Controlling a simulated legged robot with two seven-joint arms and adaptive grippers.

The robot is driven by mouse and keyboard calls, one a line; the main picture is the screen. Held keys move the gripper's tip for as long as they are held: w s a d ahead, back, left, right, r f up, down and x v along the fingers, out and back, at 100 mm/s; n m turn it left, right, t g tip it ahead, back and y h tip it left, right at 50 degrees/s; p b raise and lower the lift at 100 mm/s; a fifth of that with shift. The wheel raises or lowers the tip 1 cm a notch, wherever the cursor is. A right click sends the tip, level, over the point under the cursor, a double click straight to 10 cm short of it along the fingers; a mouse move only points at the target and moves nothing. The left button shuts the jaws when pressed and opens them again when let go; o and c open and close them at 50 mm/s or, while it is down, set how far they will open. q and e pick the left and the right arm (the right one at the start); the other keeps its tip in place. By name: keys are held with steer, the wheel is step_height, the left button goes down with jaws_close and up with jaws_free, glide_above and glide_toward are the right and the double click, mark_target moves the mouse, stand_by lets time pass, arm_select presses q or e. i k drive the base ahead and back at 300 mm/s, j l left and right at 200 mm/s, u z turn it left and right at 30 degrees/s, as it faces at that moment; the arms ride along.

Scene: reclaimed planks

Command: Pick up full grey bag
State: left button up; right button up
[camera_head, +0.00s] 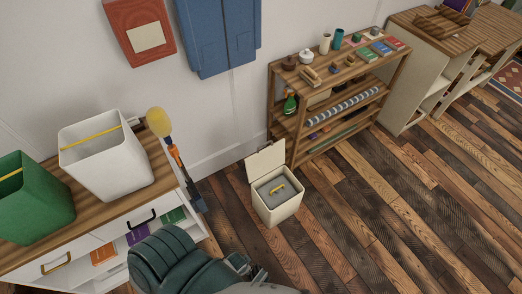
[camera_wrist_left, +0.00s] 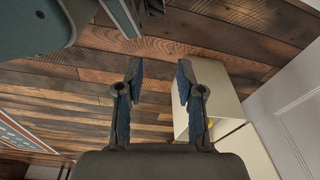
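A full grey bag (camera_head: 270,188) with a yellow handle or tie on top sits inside a small cream bin (camera_head: 279,211) on the floor. The bin's lid (camera_head: 266,161) stands open at the back. In the left wrist view the cream bin (camera_wrist_left: 221,96) is to the right of and behind my left gripper (camera_wrist_left: 159,76), partly hidden by a finger. A small bit of yellow shows there; the grey of the bag cannot be made out. My left gripper is open, with nothing between its fingers. My right gripper is in neither view.
A wooden shelf rack (camera_head: 275,101) with several items stands behind the bin. At left a cabinet (camera_head: 97,213) carries a white bin (camera_head: 112,165) and a green bin (camera_head: 38,205). A yellow-headed duster (camera_head: 159,122) is beside it. The plank floor (camera_head: 400,220) is clear at right.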

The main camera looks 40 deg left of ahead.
mark_target(276, 198)
steer(key=k+j, duration=0.25)
steer(key=j, duration=0.2)
steer(key=k+j+z, duration=0.1)
steer(key=k+j, duration=0.15)
steer(key=j, duration=0.25)
steer(key=k+j, duration=0.25)
steer(key=j, duration=0.2)
steer(key=k+j+z, duration=0.1)
steer(key=k+j, duration=0.15)
steer(key=j, duration=0.2)
steer(key=k+j, duration=0.3)
steer(key=j+z, duration=0.1)
steer(key=z, duration=0.15)
steer(key=i+l+z, duration=0.1)
steer(key=i+z, duration=0.4)
steer(key=z, duration=0.15)
steer(key=i, duration=2.2)
steer(key=i+u, duration=0.35)
steer(key=i+l+u, duration=0.25)
steer(key=i+u, duration=0.15)
steer(key=i+l+u, duration=0.35)
steer(key=k+j, duration=0.05)
steer(key=j, duration=0.05)
